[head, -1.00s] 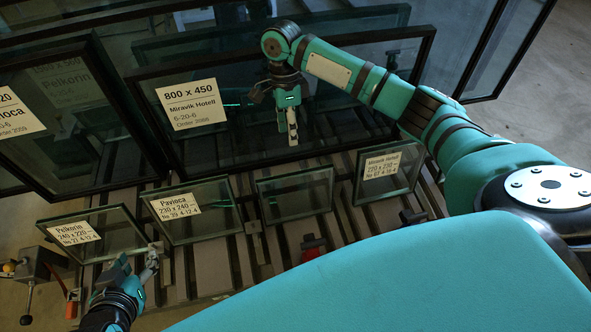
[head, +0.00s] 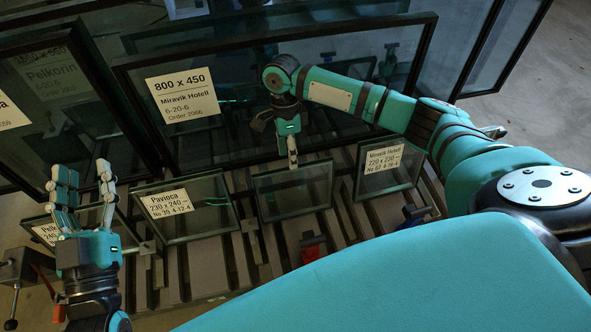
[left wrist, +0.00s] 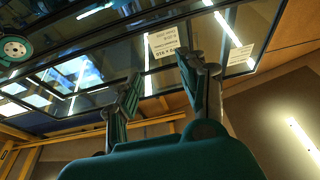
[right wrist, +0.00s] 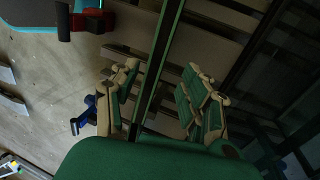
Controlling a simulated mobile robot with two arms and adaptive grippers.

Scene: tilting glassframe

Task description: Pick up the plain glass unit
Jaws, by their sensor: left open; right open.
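The plain glass unit (head: 294,194), a small dark-edged pane without a label, stands in the front row of the rack in the head view. My right gripper (head: 291,155) is at its top edge, pointing down, open. In the right wrist view a pane seen edge-on (right wrist: 158,75) runs between the open fingers of the right gripper (right wrist: 160,93); contact cannot be told. The left gripper also shows open in the left wrist view (left wrist: 160,80).
A labelled Pavioca unit (head: 190,225) stands left of the plain unit, and a labelled Miravik Hotell unit (head: 388,183) stands right. A large 800 x 450 pane (head: 250,110) rises close behind. Red (head: 312,248) and blue (head: 415,215) clamp-like parts sit at the rack front.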

